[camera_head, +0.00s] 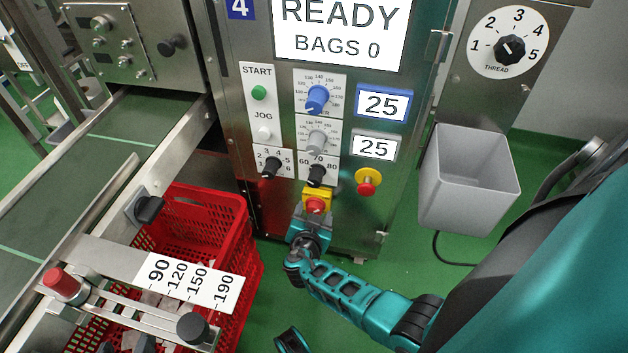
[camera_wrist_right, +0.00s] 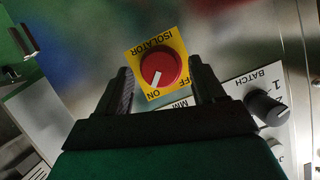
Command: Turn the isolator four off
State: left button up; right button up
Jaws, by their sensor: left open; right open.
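The isolator (camera_head: 315,204) is a red rotary knob on a yellow plate, low on the front of the machine marked with a blue 4 (camera_head: 240,8). In the right wrist view the isolator knob (camera_wrist_right: 160,66) has its white mark toward ON. My right gripper (camera_head: 312,218) is open at the isolator; in the wrist view its two fingers (camera_wrist_right: 164,88) stand on either side of the knob. I cannot tell whether they touch it. A dark and teal part at the bottom edge of the head view appears to be my left gripper (camera_head: 292,342), mostly cut off and open.
A yellow and red push button (camera_head: 368,182) and several control knobs sit above the isolator. A red crate (camera_head: 205,205) stands to the left, beside the conveyor (camera_head: 90,150). A grey bin (camera_head: 468,178) hangs at the right. The green floor (camera_head: 275,262) between is clear.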

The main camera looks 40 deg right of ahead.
dwell(0.4)
jog(key=shift+d, duration=0.1)
jog(key=c, duration=1.1)
jog(key=shift+o, duration=0.2)
jog(key=shift+w, duration=0.1)
jog(key=shift+w+n+g+h, duration=0.15)
jog(key=shift+n+g+h, duration=0.45)
jog(key=shift+n, duration=0.5)
jog(key=shift+w+n+g+h, duration=0.1)
jog(key=shift+n+g+h, duration=0.5)
jog(key=shift+n, duration=0.6)
